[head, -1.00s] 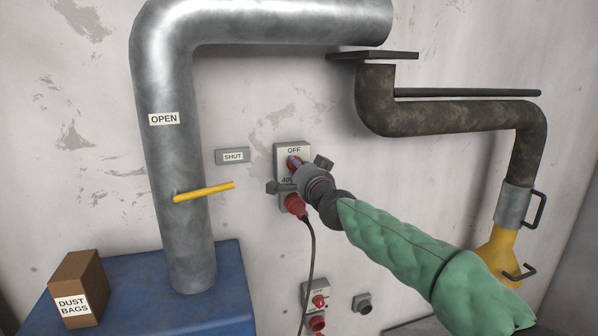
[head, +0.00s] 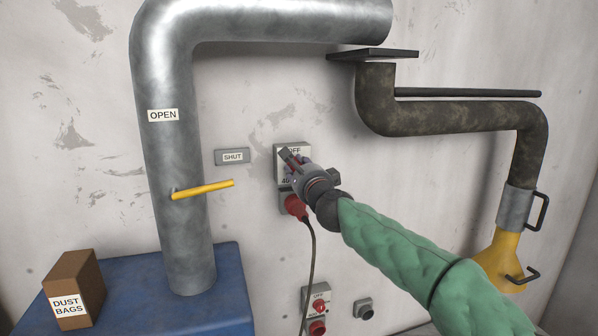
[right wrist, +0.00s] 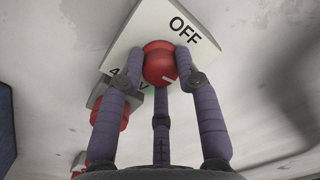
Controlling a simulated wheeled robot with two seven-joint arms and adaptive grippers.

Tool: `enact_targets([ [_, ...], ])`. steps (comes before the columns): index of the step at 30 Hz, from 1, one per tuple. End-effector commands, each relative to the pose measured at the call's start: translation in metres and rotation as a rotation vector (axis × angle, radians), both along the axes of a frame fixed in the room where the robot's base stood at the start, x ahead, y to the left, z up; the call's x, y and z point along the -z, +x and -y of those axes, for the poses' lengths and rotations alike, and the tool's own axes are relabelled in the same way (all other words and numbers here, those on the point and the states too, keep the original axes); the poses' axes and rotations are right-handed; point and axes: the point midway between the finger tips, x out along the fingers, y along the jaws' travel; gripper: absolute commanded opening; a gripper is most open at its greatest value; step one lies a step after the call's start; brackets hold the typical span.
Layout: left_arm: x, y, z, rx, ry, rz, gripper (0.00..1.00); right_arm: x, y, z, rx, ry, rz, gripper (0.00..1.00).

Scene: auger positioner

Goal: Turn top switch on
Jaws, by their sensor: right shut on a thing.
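The top switch box (head: 281,150) is a pale box on the wall marked OFF. Its round red knob (right wrist: 160,64) shows in the right wrist view with a white mark near its lower right. My right gripper (head: 297,168) is at the box, its fingers (right wrist: 160,80) closed around the red knob. In the head view the gripper mostly hides the knob. My left gripper is not in view.
A red plug (head: 295,206) with a dark cable hangs just below the top box. A lower switch box (head: 316,296) has its own red knob and plug. A yellow lever (head: 204,190) sticks out from the big grey pipe (head: 178,130) to the left.

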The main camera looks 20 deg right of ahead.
Motion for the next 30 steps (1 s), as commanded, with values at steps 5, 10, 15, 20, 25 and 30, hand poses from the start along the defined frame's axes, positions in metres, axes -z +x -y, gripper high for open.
enact_targets([
  [5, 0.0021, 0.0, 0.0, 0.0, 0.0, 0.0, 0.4, -0.0033, -0.0007, 0.0004, 0.001, 0.089, 0.002, 0.01],
  [10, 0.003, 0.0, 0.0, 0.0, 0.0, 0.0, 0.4, -0.0039, -0.0008, 0.0005, 0.0, 0.139, 0.001, 0.01],
  [15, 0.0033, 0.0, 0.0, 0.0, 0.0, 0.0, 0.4, -0.0045, -0.0009, 0.0007, 0.001, 0.16, 0.001, 0.01],
  [20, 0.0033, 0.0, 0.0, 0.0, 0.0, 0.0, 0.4, -0.0051, -0.0011, 0.0008, 0.001, 0.165, 0.002, 0.01],
  [25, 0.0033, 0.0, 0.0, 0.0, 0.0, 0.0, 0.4, -0.0056, -0.0012, 0.001, 0.001, 0.164, 0.003, 0.01],
  [30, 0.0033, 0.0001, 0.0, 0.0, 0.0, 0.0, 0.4, -0.0055, -0.0012, 0.0011, 0.001, 0.164, 0.003, 0.56],
])
